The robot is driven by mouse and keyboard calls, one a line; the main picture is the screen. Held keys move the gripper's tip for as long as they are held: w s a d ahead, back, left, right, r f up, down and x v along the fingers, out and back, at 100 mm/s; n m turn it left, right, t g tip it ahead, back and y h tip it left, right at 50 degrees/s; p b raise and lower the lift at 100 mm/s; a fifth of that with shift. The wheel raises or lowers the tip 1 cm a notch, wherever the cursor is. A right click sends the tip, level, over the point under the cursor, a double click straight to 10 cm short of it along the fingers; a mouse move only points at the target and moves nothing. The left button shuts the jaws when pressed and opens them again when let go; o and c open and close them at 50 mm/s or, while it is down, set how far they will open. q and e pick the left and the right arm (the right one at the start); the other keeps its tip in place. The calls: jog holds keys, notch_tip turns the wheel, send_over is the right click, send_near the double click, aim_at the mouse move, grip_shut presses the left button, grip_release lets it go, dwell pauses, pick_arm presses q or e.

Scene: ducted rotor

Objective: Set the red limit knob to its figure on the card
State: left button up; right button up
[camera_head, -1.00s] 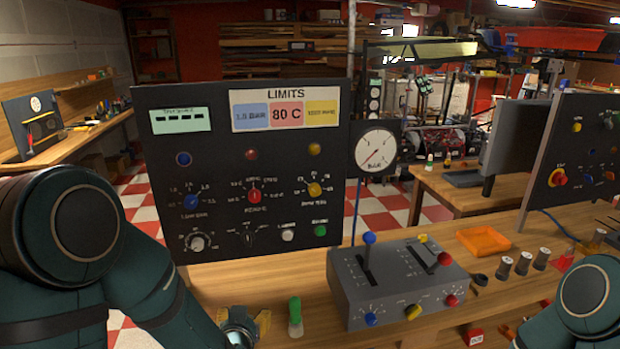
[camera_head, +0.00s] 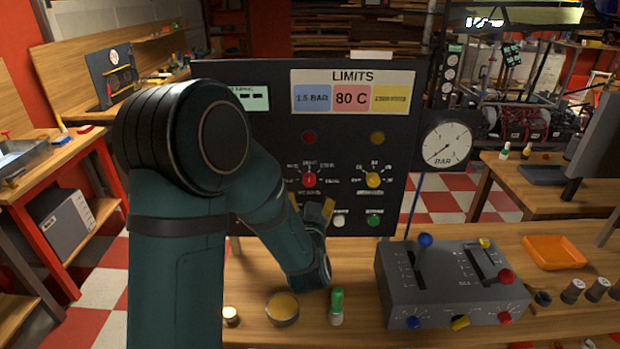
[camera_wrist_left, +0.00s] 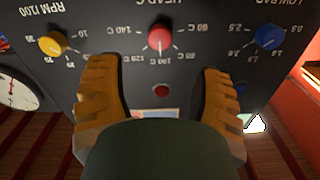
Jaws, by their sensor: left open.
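The red limit knob (camera_head: 309,179) is on the dark upright panel (camera_head: 262,150), left of the yellow knob (camera_head: 373,180). It also shows in the left wrist view (camera_wrist_left: 160,38), where the picture is upside down. Its pale mark seems to point towards 100 C. The card (camera_head: 352,76) headed LIMITS reads 80 C in its red field (camera_head: 351,98). My left gripper (camera_head: 312,206) is open just below the red knob, in front of the panel. In the wrist view its fingers (camera_wrist_left: 158,70) are apart, either side of the knob's line, with nothing between them. My right gripper is out of view.
My left arm hides the panel's left part; the blue knob (camera_wrist_left: 269,36) shows in the wrist view. White (camera_head: 339,220) and green (camera_head: 374,220) buttons sit below the knobs. A grey lever box (camera_head: 450,285) and a green-capped bottle (camera_head: 336,307) stand on the bench.

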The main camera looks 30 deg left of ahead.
aim_at(309, 182)
pick_arm(q)
jog(key=x, duration=0.8)
jog(key=shift+w, duration=0.25)
grip_shut()
